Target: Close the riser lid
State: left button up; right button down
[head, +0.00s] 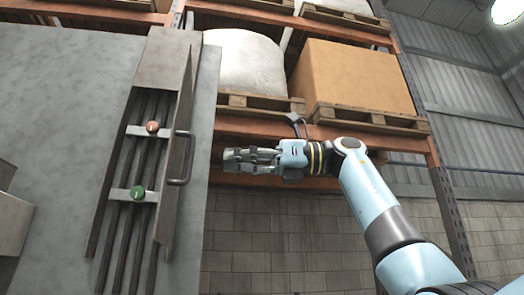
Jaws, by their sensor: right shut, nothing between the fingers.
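The riser (128,185) is a tall shallow metal box on a grey wall panel, with dark vertical pipes or cables inside. Its lid (173,190) is a narrow metal door, hinged along one long side and standing open, seen nearly edge-on. A bar handle (183,158) sticks out from the lid toward the right. My right gripper (228,160) comes in from the right, shut and empty. In the picture it is to the right of the handle, apart from it. My left gripper is not in view.
Inside the riser, an orange knob (153,127) and a green knob (138,193) sit on light cross brackets. Behind stand orange racking with pallets, a wrapped load (243,62) and a cardboard box (352,80). A grey box (12,222) juts in at the left edge.

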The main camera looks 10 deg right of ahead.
aim_at(191, 159)
jog(key=a, duration=0.1)
jog(key=a+p, duration=0.1)
jog(key=a, duration=0.1)
jog(key=w+a+p, duration=0.1)
jog(key=a, duration=0.1)
jog(key=shift+a, duration=0.25)
jog(key=shift+f, duration=0.1)
jog(key=shift+d, duration=0.1)
